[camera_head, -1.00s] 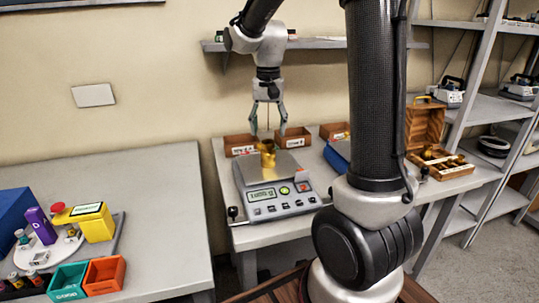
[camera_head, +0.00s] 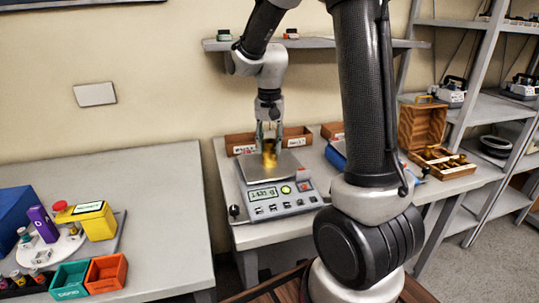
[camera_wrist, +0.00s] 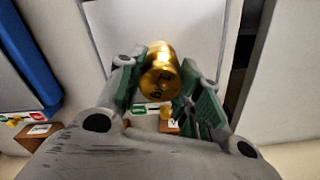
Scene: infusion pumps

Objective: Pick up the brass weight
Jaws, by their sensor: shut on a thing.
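The brass weight (camera_head: 268,158) is a shiny gold cylinder over the pan of the digital scale (camera_head: 283,199). In the wrist view the weight (camera_wrist: 160,74) sits between the green-padded fingers of my gripper (camera_wrist: 160,95), with dark markings on its side. My gripper (camera_head: 269,142) points down from above and is shut on the weight in the head view. The scale's metal pan (camera_head: 287,163) lies under the weight; I cannot tell whether the weight still touches it. The scale's display is lit, its digits too small to read surely.
Wooden bins (camera_head: 297,136) stand behind the scale. A blue item (camera_head: 335,156) and an open wooden case of weights (camera_head: 440,162) lie to the right. The left table (camera_head: 150,190) holds a yellow device (camera_head: 94,222) and teal and orange bins (camera_head: 106,270); its middle is clear.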

